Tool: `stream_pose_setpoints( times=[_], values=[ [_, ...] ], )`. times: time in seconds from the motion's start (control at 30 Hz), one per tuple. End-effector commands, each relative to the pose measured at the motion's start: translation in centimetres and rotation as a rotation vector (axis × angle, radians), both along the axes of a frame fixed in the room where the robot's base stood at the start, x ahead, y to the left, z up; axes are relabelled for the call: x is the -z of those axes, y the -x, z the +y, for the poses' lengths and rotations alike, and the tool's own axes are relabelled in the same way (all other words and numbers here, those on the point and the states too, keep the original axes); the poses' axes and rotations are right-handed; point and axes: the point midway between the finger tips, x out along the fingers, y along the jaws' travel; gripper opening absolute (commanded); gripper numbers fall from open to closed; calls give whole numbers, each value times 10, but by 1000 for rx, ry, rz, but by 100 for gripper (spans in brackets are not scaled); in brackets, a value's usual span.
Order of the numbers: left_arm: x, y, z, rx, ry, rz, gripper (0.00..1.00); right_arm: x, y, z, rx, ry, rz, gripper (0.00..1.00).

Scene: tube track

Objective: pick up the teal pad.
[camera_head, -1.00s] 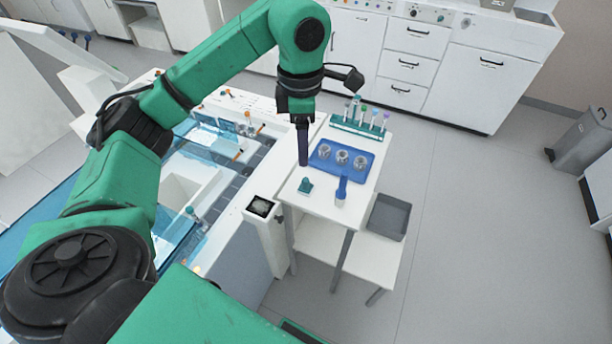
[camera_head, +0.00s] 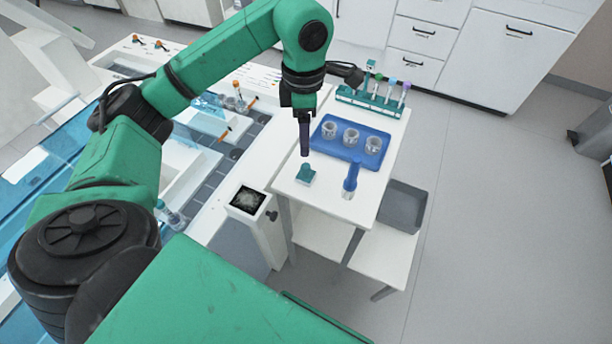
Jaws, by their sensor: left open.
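The teal pad (camera_head: 306,175) is a small teal piece lying on the white side table (camera_head: 330,205), near its left edge. My left gripper (camera_head: 305,152) points down just above and behind the pad, with its fingers seen edge-on. A small gap seems to separate the fingertips from the pad, and nothing shows between them. My right gripper is not in view.
A blue tray (camera_head: 378,159) with three grey cups stands behind the pad. A blue upright object (camera_head: 351,178) stands to its right. A teal rack (camera_head: 368,104) with several tubes is at the back. A grey bin (camera_head: 404,206) sits lower right.

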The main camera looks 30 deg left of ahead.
Motion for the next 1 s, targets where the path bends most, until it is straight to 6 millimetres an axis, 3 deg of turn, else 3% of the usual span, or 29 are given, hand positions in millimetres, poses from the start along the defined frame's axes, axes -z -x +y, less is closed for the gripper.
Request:
stream_pose_setpoints(
  times=[0.1,0.5,0.6,0.77,0.83,0.93,0.97,1.0],
  values=[
    [29,2,1,-2,-1,5,65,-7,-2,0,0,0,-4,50],
    [95,2,-4,-1,1,3,65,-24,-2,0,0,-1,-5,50],
    [106,2,-4,0,1,1,65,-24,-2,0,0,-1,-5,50],
    [107,2,-4,0,0,-1,65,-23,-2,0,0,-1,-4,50],
    [107,2,-4,0,0,-1,46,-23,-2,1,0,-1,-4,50],
    [106,2,-4,0,0,-1,7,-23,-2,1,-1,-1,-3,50],
    [106,2,-4,0,0,-1,0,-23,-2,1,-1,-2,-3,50],
    [106,2,-4,0,0,-1,0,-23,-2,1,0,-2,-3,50]
  ],
)
